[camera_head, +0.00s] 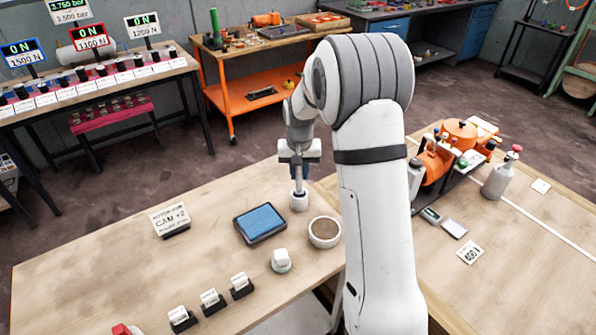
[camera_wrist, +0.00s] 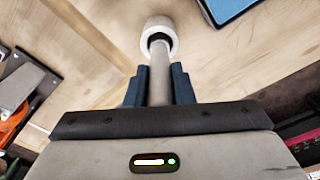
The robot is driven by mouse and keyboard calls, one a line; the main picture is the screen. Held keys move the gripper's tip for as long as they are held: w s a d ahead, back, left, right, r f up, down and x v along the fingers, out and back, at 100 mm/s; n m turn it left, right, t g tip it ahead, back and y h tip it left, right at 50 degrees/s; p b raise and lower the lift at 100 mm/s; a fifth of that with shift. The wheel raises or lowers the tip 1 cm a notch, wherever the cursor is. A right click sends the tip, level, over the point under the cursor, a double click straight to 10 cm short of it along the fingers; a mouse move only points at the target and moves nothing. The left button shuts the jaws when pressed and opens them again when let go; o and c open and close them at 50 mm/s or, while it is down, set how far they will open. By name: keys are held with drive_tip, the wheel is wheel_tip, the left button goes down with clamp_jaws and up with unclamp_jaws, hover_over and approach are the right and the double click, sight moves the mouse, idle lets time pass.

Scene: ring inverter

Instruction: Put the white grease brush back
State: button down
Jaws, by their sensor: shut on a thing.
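The white grease brush, by its pale handle (camera_wrist: 160,75), is between the dark fingers of my gripper (camera_wrist: 160,88). My gripper (camera_head: 299,170) also shows in the head view, pointing down near the back edge of the wooden table, shut on the handle. The brush hangs about upright below it. A short white round piece (camera_head: 299,200) surrounds the lower end of the handle; it also shows in the wrist view (camera_wrist: 158,32). I cannot tell whether it is the brush's own head or a holder, nor whether it touches the table.
A round bowl (camera_head: 325,232) with brown contents and a blue pad in a dark tray (camera_head: 261,223) are close in front. A white block on a round base (camera_head: 281,260), several small stands and a sign (camera_head: 170,219) are farther off. Orange equipment (camera_head: 460,132) is at right.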

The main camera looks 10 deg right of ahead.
drive_tip(key=shift+f, duration=0.1)
drive_tip(key=c, duration=1.2)
unclamp_jaws()
drive_tip(key=shift+c, duration=0.2)
drive_tip(key=r, duration=0.8)
drive_tip(key=s+r, duration=0.1)
drive_tip(key=r, duration=0.3)
drive_tip(key=shift+a+b, duration=0.1)
drive_tip(key=shift+b, duration=0.25)
drive_tip(key=s+r+n, duration=0.1)
drive_tip(key=s+r, duration=0.1)
drive_tip(key=s, duration=0.4)
drive_tip(key=s+r, duration=0.3)
drive_tip(key=s, duration=0.4)
drive_tip(key=s+f+t, duration=0.1)
drive_tip(key=s, duration=0.7)
drive_tip(key=s+f+n, duration=0.1)
drive_tip(key=s+f, duration=0.1)
drive_tip(key=s, duration=0.7)
drive_tip(key=shift+f+t, duration=0.25)
drive_tip(key=shift+t, duration=0.15)
